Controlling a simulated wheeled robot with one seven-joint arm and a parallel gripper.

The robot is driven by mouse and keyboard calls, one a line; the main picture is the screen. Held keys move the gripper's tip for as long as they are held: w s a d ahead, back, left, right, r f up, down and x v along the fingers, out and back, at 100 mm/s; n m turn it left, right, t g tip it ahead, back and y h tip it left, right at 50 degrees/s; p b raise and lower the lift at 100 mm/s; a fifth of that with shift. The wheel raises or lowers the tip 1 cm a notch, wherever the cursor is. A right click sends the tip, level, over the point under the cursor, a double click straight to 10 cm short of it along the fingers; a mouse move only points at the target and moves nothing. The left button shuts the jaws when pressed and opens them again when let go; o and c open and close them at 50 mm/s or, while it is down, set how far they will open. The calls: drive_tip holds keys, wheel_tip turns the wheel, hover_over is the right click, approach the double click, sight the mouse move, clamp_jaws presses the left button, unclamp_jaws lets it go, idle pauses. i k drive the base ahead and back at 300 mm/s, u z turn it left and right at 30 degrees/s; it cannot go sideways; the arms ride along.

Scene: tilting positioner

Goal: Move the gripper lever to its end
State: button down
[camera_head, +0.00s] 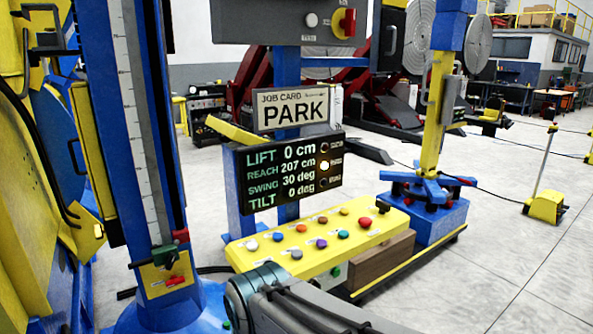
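A yellow control box (312,238) stands low in the middle, with several coloured buttons on its sloping top. A small dark knob or short lever (382,205) stands at its right end; I cannot read its label or tell whether this is the gripper lever. A red handle (174,281) shows on a plate low on the blue column at left. Part of my arm (290,300) crosses the bottom of the picture, in front of the box. The fingers of my gripper do not show.
A dark display (290,176) reads lift 0 cm, reach 207 cm, swing 30 deg, tilt 0 deg. A card (292,108) above reads PARK. The blue column (125,110) stands left. A blue base with a yellow post (435,120) stands right. Floor at right is mostly clear.

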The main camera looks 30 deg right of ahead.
sight(460, 179)
drive_tip(key=z, duration=2.25)
drive_tip(key=i, duration=2.2)
drive_tip(key=z, duration=0.1)
drive_tip(key=i, duration=3.1)
drive_tip(key=u, duration=0.1)
